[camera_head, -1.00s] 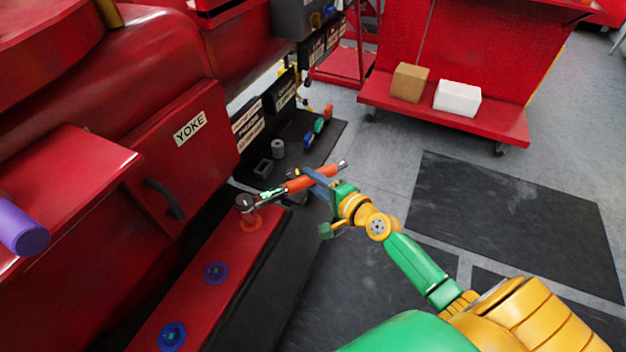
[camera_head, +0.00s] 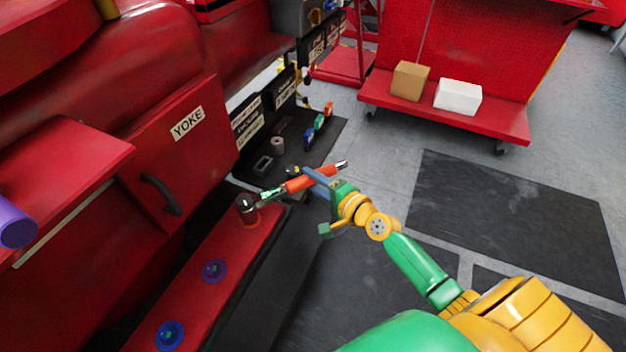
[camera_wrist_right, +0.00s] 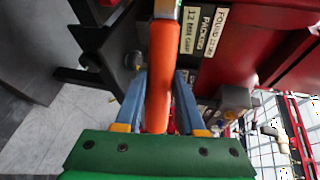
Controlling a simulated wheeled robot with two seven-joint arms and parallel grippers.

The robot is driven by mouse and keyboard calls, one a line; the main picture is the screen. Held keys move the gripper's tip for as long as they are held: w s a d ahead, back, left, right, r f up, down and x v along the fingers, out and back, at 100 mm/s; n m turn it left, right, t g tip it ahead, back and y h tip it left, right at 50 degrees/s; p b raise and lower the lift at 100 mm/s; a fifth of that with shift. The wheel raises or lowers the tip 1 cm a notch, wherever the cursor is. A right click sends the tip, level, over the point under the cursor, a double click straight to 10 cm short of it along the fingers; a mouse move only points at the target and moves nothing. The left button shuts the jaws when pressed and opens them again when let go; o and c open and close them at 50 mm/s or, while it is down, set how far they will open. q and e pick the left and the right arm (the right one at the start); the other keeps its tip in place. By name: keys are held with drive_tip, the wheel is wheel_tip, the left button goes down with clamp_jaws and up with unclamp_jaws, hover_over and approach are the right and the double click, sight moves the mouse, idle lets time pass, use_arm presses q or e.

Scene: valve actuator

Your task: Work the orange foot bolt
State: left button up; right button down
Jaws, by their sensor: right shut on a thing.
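My right gripper (camera_head: 318,182) is shut on the orange handle of a wrench (camera_head: 300,184). The handle (camera_wrist_right: 160,75) also shows between the blue fingers (camera_wrist_right: 158,105) in the right wrist view. The wrench points left, and its dark socket head (camera_head: 247,203) stands over the foot bolt position at the far end of the red base rail (camera_head: 225,240). The socket hides most of the orange foot bolt; only a reddish part (camera_head: 250,222) shows below it. I cannot tell how fully the socket sits on it. My left gripper is not in view.
Two blue-purple foot bolts (camera_head: 214,271) (camera_head: 170,335) sit nearer on the rail. The red YOKE housing (camera_head: 165,150) rises at left. A dark tool mat (camera_head: 330,128) holds small parts beyond the wrench. A red cart (camera_head: 440,112) stands behind; floor at right is clear.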

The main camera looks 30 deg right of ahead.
drive_tip(key=shift+f+b, duration=0.4)
drive_tip(key=shift+r+p, duration=0.1)
drive_tip(key=shift+p, duration=0.2)
drive_tip(key=shift+s+a+m+h+p, duration=0.2)
drive_tip(key=shift+s+m+h+p, duration=1.05)
drive_tip(key=shift+p, duration=0.9)
drive_tip(key=shift+s, duration=0.25)
drive_tip(key=shift+s+a+m+h+p, duration=0.25)
drive_tip(key=shift+s+m+h+p, duration=0.25)
drive_tip(key=shift+s+h+p, duration=0.25)
drive_tip(key=shift+s+a+m+h+p, duration=0.25)
drive_tip(key=shift+s+m+h+p, duration=0.3)
drive_tip(key=shift+s+h, duration=0.25)
